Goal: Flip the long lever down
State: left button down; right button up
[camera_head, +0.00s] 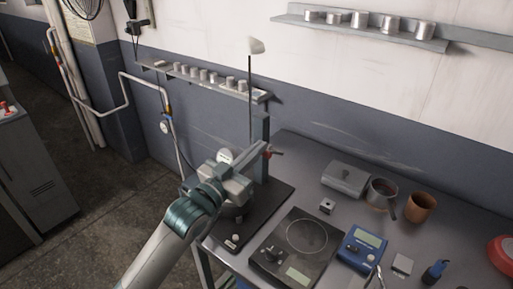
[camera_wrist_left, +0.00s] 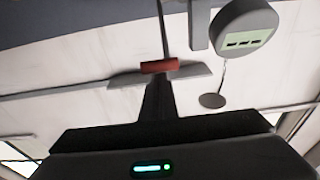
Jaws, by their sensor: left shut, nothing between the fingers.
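The long lever (camera_head: 250,92) is a thin dark rod standing upright, with a pale knob (camera_head: 256,46) at its top. It rises beside a grey column on a black base plate (camera_head: 272,205) at the table's left end. My left gripper (camera_head: 262,152) is in front of the column, near the lever's lower part; in the left wrist view its dark fingers (camera_wrist_left: 157,82) are together and empty. Just beyond them is a red piece (camera_wrist_left: 160,65), with the thin rod (camera_wrist_left: 162,30) above it. I cannot tell whether the fingers touch it. My arm hides part of the stand.
A round device with a display (camera_wrist_left: 243,28) is close by in the wrist view. A black hotplate (camera_head: 306,236), a blue meter (camera_head: 362,248), a grey box (camera_head: 345,179) and cups (camera_head: 420,206) stand to the right. A wall shelf (camera_head: 215,82) with weights is behind.

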jog(key=shift+d, duration=0.2)
